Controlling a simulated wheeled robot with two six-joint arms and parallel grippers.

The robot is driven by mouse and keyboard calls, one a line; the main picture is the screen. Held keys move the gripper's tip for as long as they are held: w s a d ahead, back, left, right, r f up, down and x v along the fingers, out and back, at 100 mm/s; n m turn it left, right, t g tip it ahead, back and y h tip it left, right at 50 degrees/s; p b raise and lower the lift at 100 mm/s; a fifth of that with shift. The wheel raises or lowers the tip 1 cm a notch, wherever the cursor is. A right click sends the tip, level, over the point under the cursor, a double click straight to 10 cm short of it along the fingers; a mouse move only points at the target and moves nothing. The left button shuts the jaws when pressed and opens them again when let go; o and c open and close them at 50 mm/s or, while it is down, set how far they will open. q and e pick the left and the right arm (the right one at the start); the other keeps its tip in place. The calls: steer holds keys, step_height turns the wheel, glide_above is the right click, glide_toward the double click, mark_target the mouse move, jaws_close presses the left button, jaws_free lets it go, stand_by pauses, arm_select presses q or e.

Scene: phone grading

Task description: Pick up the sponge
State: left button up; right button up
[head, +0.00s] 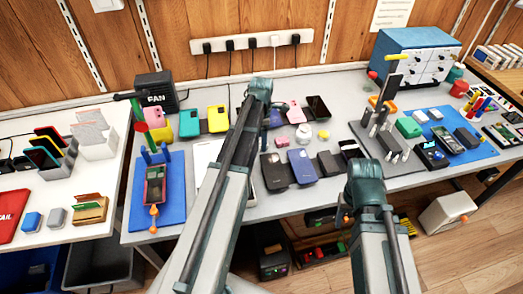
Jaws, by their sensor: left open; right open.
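I cannot clearly make out a sponge. A small pink block (281,141) lies on the grey table near the middle, just right of my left arm, and may be it. My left arm reaches over the table, and its gripper (265,138) shows only as a small dark part below the bent teal joint, close to the pink block. My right gripper (346,214) is mostly hidden beside the teal joint at the table's front edge. I see nothing held in either one.
A blue mat (172,213) with a phone lies left. Several phones, including a yellow one (189,122), line the table. A white jar (304,133) stands beside the pink block.

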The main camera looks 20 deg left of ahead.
arm_select(q)
steer(key=shift+f+b, duration=0.3)
steer(key=shift+f, duration=0.5)
steer(key=shift+r, duration=0.1)
arm_select(e)
steer(key=shift+f, duration=0.65)
arm_select(q)
jaws_close()
steer(key=shift+r, duration=0.15)
arm_select(e)
steer(key=shift+r, duration=0.1)
arm_select(q)
step_height(320, 180, up, 10)
steer(key=p, duration=1)
arm_select(e)
step_height(320, 180, up, 10)
